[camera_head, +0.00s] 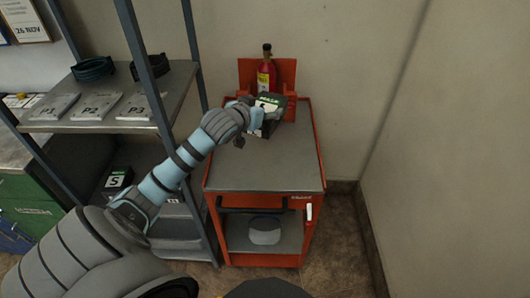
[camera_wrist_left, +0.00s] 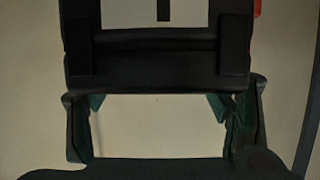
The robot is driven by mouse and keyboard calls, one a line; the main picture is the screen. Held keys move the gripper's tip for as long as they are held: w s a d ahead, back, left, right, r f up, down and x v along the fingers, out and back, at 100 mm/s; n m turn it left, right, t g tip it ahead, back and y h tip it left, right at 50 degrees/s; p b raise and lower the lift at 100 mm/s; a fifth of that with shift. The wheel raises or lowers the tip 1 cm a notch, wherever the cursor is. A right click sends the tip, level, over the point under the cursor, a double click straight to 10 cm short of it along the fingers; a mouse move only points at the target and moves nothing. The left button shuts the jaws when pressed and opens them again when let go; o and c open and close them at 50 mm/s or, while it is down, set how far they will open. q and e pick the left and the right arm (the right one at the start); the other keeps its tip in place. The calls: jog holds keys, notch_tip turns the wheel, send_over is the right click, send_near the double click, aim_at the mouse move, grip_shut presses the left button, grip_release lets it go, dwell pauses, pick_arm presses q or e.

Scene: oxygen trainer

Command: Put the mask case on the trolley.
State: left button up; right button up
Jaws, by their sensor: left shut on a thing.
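The mask case (camera_head: 271,102) is a dark box with a white and green label, at the back of the trolley's top in the head view. The red trolley (camera_head: 290,170) has a grey top. My left gripper (camera_head: 252,112) is shut on the case from its left side. I cannot tell whether the case touches the trolley top or hangs above it. In the left wrist view the case (camera_wrist_left: 155,60) fills the upper middle, between the fingers of the left gripper (camera_wrist_left: 163,98). My right gripper is not in view.
A red extinguisher (camera_head: 267,72) stands behind the case at the trolley's back panel. A metal shelf rack (camera_head: 172,88) at left holds trays marked P1, P2 and P3, and a dark box marked S (camera_head: 116,180) lower down. The trolley's front top is clear.

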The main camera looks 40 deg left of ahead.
pick_arm(q)
notch_tip(320, 180, down, 18)
jog(key=b, duration=0.4)
jog(key=shift+f, duration=0.2)
jog(key=o, duration=1.6)
jog(key=shift+s+r, duration=0.1)
jog(key=shift+s, duration=0.05)
jog(key=p+v, duration=0.3)
jog(key=v, duration=0.8)
jog(key=shift+s+d+r, duration=0.1)
jog(key=shift+s+r, duration=0.05)
jog(key=shift+s, duration=0.25)
